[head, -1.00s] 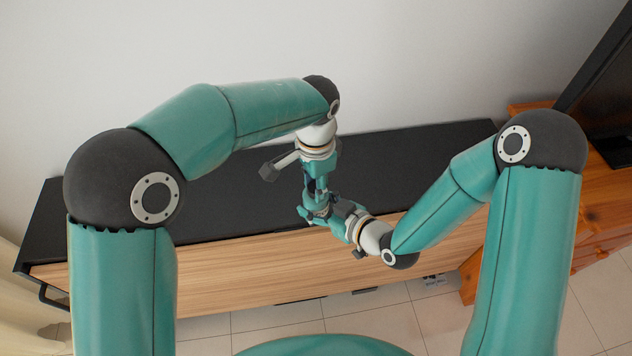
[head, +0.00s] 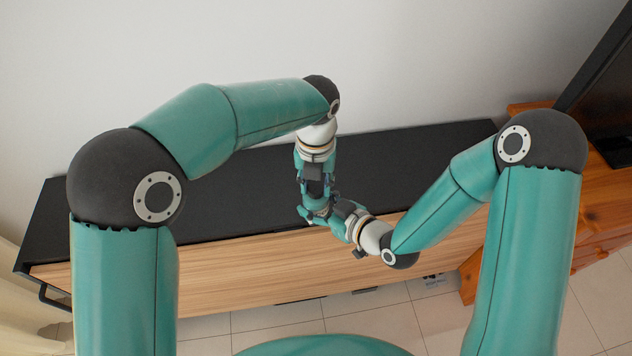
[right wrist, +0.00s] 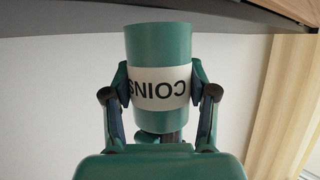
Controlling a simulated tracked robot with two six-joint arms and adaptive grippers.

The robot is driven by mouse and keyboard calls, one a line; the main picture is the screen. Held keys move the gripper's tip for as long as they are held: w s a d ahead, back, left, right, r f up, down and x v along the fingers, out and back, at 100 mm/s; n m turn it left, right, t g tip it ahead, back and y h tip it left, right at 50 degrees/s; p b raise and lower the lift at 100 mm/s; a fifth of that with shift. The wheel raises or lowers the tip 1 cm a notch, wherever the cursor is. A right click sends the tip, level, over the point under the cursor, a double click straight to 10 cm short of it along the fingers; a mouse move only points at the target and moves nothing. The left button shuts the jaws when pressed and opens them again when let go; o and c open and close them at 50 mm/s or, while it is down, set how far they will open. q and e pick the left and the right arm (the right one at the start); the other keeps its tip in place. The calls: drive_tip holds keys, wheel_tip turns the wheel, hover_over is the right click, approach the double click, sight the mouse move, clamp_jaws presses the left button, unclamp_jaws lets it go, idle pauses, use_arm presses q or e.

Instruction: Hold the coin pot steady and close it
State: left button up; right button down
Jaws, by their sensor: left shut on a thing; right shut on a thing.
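The coin pot (right wrist: 160,45) is a teal cylinder with a white band marked COINS, seen upside down in the right wrist view. My right gripper (right wrist: 160,88) is shut on its sides, one finger on each side of the band. In the head view, my right gripper (head: 334,214) reaches in from the right, low over the cabinet's front edge. My left gripper (head: 315,198) points down from above and is shut at the pot's top, on the lid. The lid itself is hidden by the fingers, so its fit on the pot cannot be told.
A long cabinet with a black top (head: 230,200) and wood-look front (head: 200,275) lies under the grippers, its top otherwise clear. A white wall (head: 420,60) is behind. An orange wooden unit (head: 600,210) with a dark screen (head: 612,95) stands at the right.

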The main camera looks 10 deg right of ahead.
use_arm(q)
drive_tip(key=m, duration=0.3)
drive_tip(key=shift+w, duration=0.1)
drive_tip(key=o, duration=0.7)
drive_tip(key=shift+r, duration=0.1)
drive_tip(key=shift+r, duration=2.15)
drive_tip(key=shift+c, duration=0.5)
